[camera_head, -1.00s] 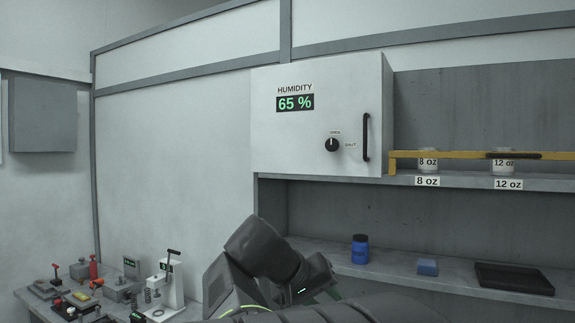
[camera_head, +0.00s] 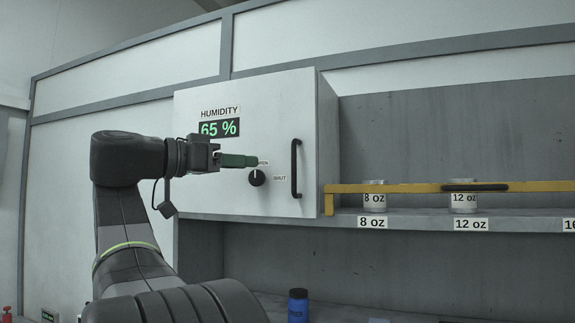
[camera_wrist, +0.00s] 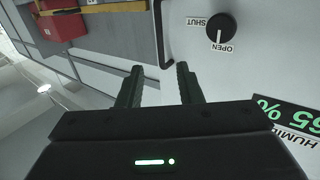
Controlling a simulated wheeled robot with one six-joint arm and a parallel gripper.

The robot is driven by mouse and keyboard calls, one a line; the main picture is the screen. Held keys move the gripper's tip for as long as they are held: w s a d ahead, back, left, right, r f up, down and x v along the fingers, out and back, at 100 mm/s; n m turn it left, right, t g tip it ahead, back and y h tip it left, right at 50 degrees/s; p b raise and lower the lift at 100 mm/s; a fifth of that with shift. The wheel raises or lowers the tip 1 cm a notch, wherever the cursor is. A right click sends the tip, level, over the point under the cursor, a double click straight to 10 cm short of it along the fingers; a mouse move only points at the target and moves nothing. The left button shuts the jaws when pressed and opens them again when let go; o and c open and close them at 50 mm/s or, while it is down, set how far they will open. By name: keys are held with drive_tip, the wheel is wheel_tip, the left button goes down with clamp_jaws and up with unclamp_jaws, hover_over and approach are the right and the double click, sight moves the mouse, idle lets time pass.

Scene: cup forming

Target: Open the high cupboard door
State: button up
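The white high cupboard door (camera_head: 235,185) is closed, with a humidity sign (camera_head: 219,128) reading 65 %. Its black vertical handle (camera_head: 296,168) is near the right edge. The black round knob (camera_head: 257,178) left of the handle has its white mark at OPEN; the wrist view shows the knob (camera_wrist: 221,28) upside down. My gripper (camera_head: 250,161) is raised in front of the door, overlapping the area just above the knob, left of the handle. In the wrist view my gripper (camera_wrist: 158,78) has two fingers apart with nothing between them. The handle (camera_wrist: 162,35) shows beyond them, apart from them.
A yellow rail (camera_head: 410,188) runs across the shelf right of the cupboard, in front of white cups (camera_head: 375,197) labelled 8 oz and 12 oz. A blue bottle (camera_head: 298,307) stands on the lower counter. A red box (camera_wrist: 60,27) shows in the wrist view.

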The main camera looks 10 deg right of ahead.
sight(288, 165)
drive_tip(key=p+x, duration=0.3)
drive_tip(key=x, duration=0.8)
drive_tip(key=shift+w+d, duration=0.1)
drive_tip(key=shift+d, duration=0.05)
clamp_jaws()
